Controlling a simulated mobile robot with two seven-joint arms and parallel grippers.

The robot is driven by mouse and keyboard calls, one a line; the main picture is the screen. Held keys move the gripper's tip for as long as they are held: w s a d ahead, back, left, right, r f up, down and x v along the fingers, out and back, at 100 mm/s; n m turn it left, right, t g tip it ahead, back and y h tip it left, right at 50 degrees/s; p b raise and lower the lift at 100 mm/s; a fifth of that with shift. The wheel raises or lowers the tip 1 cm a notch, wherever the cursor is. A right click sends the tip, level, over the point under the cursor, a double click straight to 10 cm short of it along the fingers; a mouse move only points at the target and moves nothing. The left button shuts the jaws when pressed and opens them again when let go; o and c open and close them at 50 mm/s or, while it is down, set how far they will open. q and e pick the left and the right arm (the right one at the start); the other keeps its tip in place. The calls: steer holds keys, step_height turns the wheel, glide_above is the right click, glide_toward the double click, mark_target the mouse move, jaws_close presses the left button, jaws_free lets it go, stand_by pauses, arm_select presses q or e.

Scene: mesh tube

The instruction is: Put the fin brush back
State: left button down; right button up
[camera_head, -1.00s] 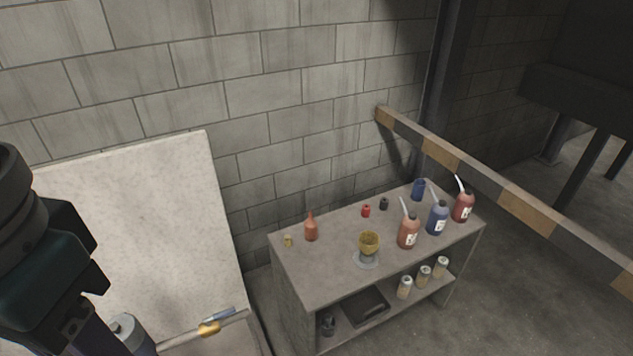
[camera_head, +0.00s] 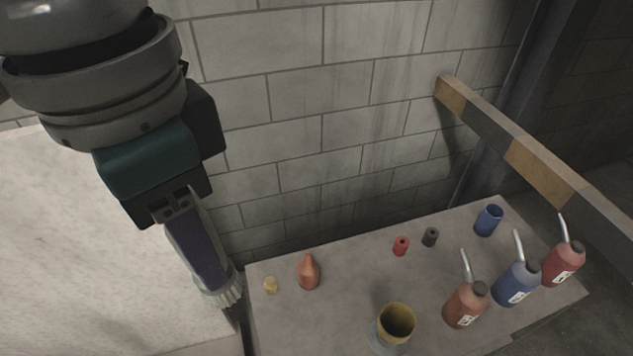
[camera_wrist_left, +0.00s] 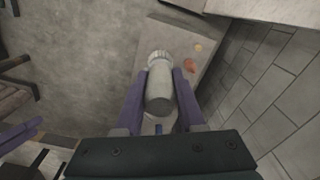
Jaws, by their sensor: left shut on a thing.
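My left gripper (camera_head: 215,280) comes in from the upper left in the head view and points down, near the left end of the bench top (camera_head: 345,280). Its purple fingers are shut on the fin brush (camera_head: 228,296), whose pale ridged end shows below the fingertips. In the left wrist view, the brush (camera_wrist_left: 160,90) is a grey-white cylinder between the fingers of the left gripper (camera_wrist_left: 160,78), its ridged end pointing away. A yellow-lined cup (camera_head: 397,322) on a grey base stands at the front of the bench. A purple part at the left wrist view's left edge may be my right gripper.
An orange bottle (camera_head: 309,272) and a small yellow piece (camera_head: 270,285) stand near the bench's left end. Red and dark small cylinders, a blue cup (camera_head: 488,220) and three spouted bottles stand farther right.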

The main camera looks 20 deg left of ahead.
arm_select(q)
steer(key=shift+w+d+f+m+b, duration=0.8)
steer(key=shift+f+m+b, duration=1.45)
steer(key=shift+f+b, duration=4.75)
steer(key=shift+w+d+f+m+b, duration=0.8)
steer(key=shift+f+m+b, duration=2.5)
steer(key=shift+f, duration=6.2)
steer(key=shift+w+d+f+m+b, duration=0.5)
steer(key=shift+d+f+m+b, duration=0.65)
steer(key=shift+f+b, duration=6.4)
steer(key=shift+f+p, duration=0.7)
steer(key=shift+f, duration=0.1)
steer(key=c, duration=0.5)
jaws_free()
